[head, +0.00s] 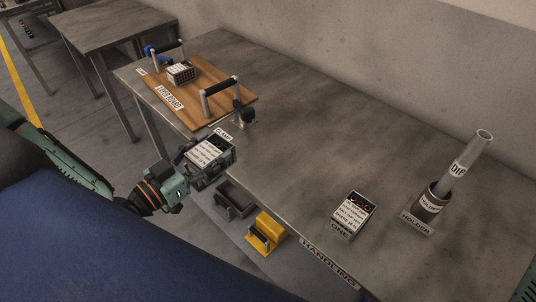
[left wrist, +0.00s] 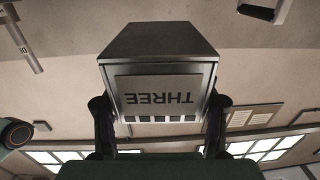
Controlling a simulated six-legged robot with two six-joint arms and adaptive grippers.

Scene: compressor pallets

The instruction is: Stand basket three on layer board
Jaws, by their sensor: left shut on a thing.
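Basket three (head: 212,149) is a small grey box with a white text label on top. My left gripper (head: 192,160) is shut on it and holds it by the table's front edge, short of the layer board. In the left wrist view, basket three (left wrist: 158,92) sits between the two fingers, its THREE plate upside down in the picture. The layer board (head: 190,94) is a wooden board with two black-topped handles, lying at the table's far left end. Another small basket (head: 182,72) stands on its far part. My right gripper is not in view.
The near handle (head: 220,88) rises from the board's right part, beside a dark clamp (head: 243,113). Basket one (head: 351,213) stands at the table's front. A holder (head: 430,205) with a grey tube stands at right. The middle of the table is clear.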

